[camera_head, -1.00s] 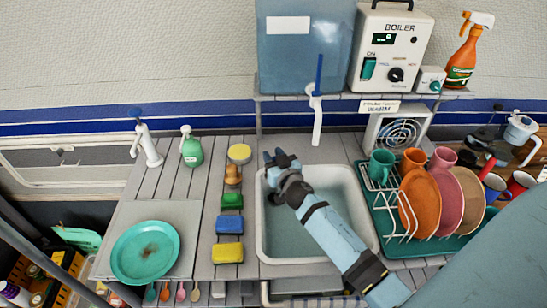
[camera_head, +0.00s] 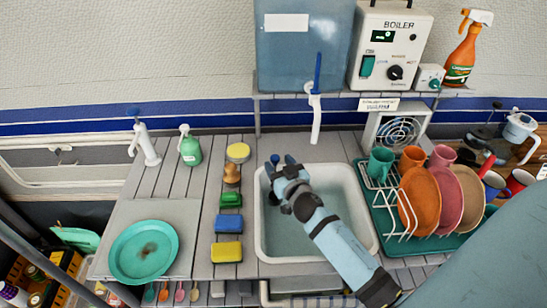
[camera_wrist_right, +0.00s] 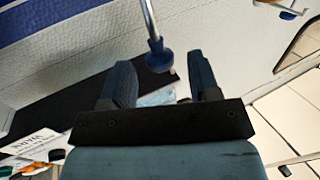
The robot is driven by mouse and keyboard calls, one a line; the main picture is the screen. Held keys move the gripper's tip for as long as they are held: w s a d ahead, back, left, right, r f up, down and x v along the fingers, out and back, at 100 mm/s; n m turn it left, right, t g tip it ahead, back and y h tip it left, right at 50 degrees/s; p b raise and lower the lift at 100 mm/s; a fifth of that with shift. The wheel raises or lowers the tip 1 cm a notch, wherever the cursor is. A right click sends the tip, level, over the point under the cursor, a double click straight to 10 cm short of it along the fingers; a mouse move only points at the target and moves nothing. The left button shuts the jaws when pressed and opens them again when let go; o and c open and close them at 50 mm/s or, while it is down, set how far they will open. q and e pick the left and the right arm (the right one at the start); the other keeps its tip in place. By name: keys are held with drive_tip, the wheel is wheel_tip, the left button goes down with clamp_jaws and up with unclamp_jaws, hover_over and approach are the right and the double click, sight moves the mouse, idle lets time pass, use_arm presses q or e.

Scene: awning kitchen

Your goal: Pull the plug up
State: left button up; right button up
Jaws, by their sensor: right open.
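In the right wrist view, a dark blue rounded knob (camera_wrist_right: 159,57) on a slim metal rod appears to be the plug's handle. It shows just beyond and between the fingertips of my right gripper (camera_head: 282,164), with gaps to both fingers. The fingers are open and empty. In the head view, this gripper is over the far left part of the white sink (camera_head: 371,222), with my forearm crossing the basin from the lower right. There the gripper hides the drain area, and I cannot pick out the plug. My left gripper is out of view.
Sponges (camera_head: 228,223) and a teal plate (camera_head: 143,251) lie left of the sink. A dish rack (camera_head: 375,215) with plates and mugs stands close on the right. A white tap (camera_head: 316,115) hangs from the blue tank (camera_head: 300,60) behind the sink.

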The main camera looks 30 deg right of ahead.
drive_tip(key=s+a, duration=0.1)
drive_tip(key=s, duration=0.8)
drive_tip(key=shift+a+b, duration=0.2)
drive_tip(key=shift+b, duration=0.25)
